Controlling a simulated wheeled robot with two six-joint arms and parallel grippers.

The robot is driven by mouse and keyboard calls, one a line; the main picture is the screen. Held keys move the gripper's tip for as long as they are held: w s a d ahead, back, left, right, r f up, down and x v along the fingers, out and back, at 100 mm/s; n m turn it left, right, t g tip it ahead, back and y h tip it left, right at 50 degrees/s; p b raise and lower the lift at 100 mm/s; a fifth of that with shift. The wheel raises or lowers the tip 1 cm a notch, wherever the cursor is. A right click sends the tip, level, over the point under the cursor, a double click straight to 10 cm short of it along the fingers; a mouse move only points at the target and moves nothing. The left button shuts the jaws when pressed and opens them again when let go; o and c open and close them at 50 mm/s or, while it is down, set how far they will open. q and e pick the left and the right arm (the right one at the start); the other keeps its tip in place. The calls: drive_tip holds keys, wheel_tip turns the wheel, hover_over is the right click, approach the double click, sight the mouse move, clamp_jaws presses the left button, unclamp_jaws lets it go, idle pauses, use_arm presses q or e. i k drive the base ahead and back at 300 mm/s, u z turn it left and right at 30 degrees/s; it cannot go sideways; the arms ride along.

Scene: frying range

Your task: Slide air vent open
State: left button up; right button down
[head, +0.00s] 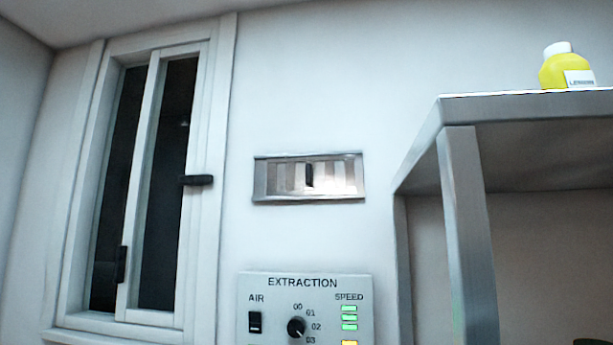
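The air vent (272,181) is a flat metal plate set on the white wall, near the middle of the head view. It has a row of vertical light and grey slats. A small dark upright knob (309,175) stands at about the middle of the plate. I cannot tell from here how far the slats are open. Neither of my grippers shows in the head view.
An extraction panel (270,310) with a switch, dial and lights is below the vent. A window (168,180) with dark handles is at left. A metal shelf (530,104) at right bears a yellow bottle (560,72). The wall around the vent is clear.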

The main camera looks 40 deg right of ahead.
sight(328, 161)
drive_tip(key=k, duration=0.65)
drive_tip(key=u, duration=0.5)
drive_tip(key=i, duration=1.45)
drive_tip(key=z, duration=0.8)
